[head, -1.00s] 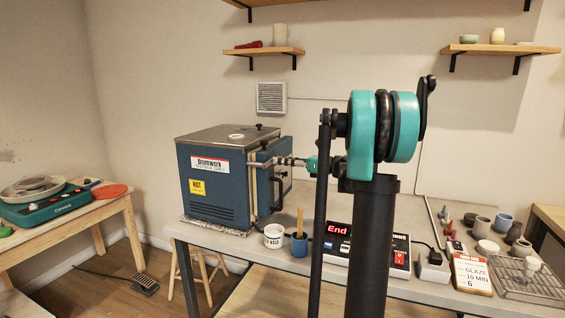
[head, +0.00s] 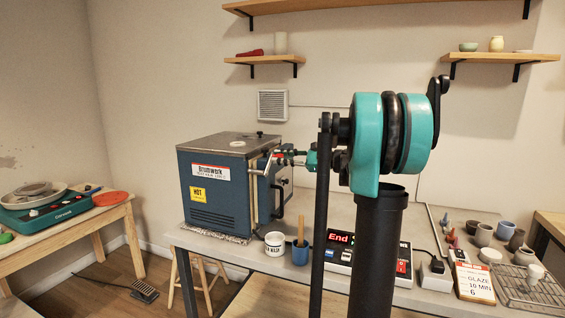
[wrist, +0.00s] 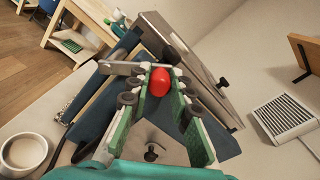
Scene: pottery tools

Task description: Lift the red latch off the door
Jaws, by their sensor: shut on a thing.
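The blue kiln (head: 215,190) stands on the grey bench, with its door (head: 278,187) and dark door handle on the right side. My gripper (head: 275,157) is at the upper front edge of the door. In the wrist view my gripper (wrist: 159,78) has its green-padded fingers on either side of the red latch knob (wrist: 159,83), shut on it. The latch's metal bar (wrist: 122,68) runs left from the knob. In the head view the bar (head: 262,164) slants up to the right towards the gripper. The fingers mostly hide the red knob there.
A white mug (head: 274,245) and a blue cup (head: 300,253) stand on the bench in front of the kiln. A controller (head: 338,255) reads "End". A yellow label on the kiln says "HOT". A wall vent (head: 272,104) is behind.

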